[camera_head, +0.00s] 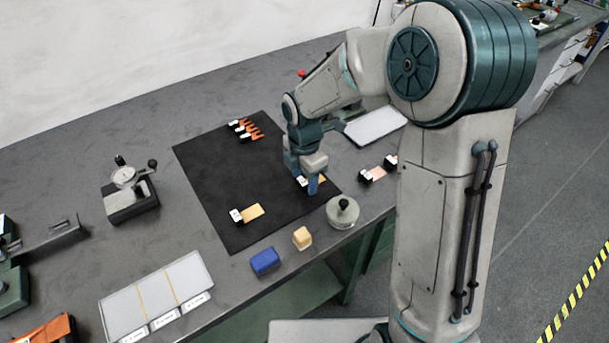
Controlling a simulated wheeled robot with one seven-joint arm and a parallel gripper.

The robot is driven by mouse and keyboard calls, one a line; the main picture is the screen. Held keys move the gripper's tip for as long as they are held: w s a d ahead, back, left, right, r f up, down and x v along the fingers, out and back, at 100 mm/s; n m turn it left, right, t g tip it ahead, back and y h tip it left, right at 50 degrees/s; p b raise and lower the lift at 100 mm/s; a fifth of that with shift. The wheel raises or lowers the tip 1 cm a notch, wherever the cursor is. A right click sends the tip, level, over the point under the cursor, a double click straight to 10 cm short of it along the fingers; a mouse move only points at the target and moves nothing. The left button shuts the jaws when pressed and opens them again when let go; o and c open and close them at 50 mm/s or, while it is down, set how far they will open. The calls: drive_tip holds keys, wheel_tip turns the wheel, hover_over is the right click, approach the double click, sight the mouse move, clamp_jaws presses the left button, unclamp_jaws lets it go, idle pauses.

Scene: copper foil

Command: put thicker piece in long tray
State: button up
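A tan-gold piece (253,211) with a white tag (236,215) lies flat at the front left of the black mat (215,185). A second tan piece (322,179) with a white tag lies near the mat's right edge, partly hidden by my gripper (311,190). My gripper points down right at this second piece; whether its fingers are open or closed on it is too small to tell. A long pale tray (122,304) with dividing lines and white labels lies at the bench's front left. Which piece is thicker cannot be told from here.
A dial gauge (125,180) stands left of the mat. A blue block (264,261), a yellow block (302,238) and a round knobbed weight (342,212) line the front edge. Orange pieces (249,131) lie at the mat's back. Another pale tray (375,125) lies behind my arm.

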sight(304, 180)
wheel_tip(304, 180, up, 12)
drive_tip(key=s+d+m+t, duration=0.1)
drive_tip(key=s+d+m, duration=0.6)
drive_tip(key=m, duration=0.5)
drive_tip(key=s+d+r+m+t, duration=0.1)
drive_tip(key=s+d+m, duration=0.7)
drive_tip(key=m, duration=0.5)
drive_tip(key=shift+s+r+t+p, duration=0.2)
drive_tip(key=shift+s+t+p, duration=0.2)
drive_tip(key=shift+s, duration=0.9)
